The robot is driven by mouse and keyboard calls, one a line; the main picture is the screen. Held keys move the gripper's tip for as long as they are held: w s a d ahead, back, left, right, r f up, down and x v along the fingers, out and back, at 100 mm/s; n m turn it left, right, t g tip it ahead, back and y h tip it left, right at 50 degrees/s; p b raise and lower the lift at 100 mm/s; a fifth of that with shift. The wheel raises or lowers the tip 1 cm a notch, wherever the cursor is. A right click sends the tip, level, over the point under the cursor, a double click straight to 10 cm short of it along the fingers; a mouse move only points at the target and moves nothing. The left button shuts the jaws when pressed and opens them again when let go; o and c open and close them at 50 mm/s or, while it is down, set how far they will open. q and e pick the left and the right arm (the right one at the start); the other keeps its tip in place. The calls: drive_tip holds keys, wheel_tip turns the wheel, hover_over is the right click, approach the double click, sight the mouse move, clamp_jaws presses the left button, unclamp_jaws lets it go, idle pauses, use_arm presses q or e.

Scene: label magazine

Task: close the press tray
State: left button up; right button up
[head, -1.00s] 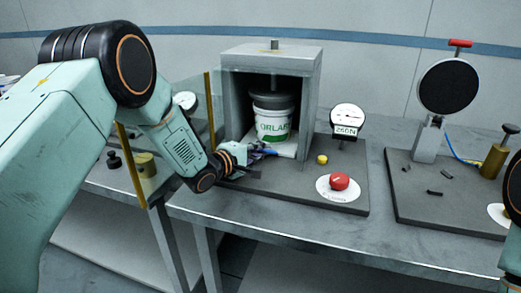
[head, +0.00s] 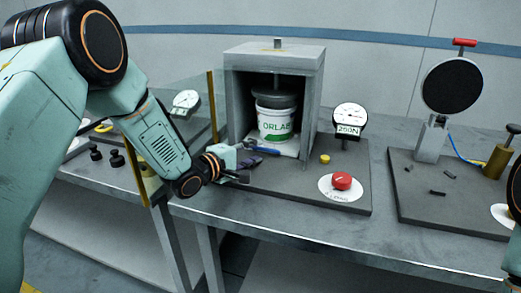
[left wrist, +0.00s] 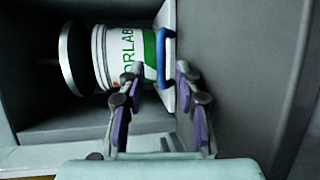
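The press (head: 316,100) is a grey open-fronted housing. Its white tray (head: 288,149) sits inside and bears a white and green tub (head: 276,120) under the dark press plate. The blue tray handle (head: 264,150) faces out at the front; in the left wrist view it (left wrist: 163,57) lies beyond my fingertips. My left gripper (head: 250,166) is just in front of the handle. My right gripper is out of view; only part of the right arm shows at the right edge.
A red button (head: 341,180), a yellow knob (head: 324,159) and a 260N gauge (head: 350,119) stand right of the press. A clear panel with yellow posts (head: 212,107) is on the left, close to my left arm. Another station (head: 430,160) is at right.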

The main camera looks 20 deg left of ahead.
use_arm(q)
drive_tip(key=shift+v, duration=1.6)
drive_tip(key=shift+r, duration=0.1)
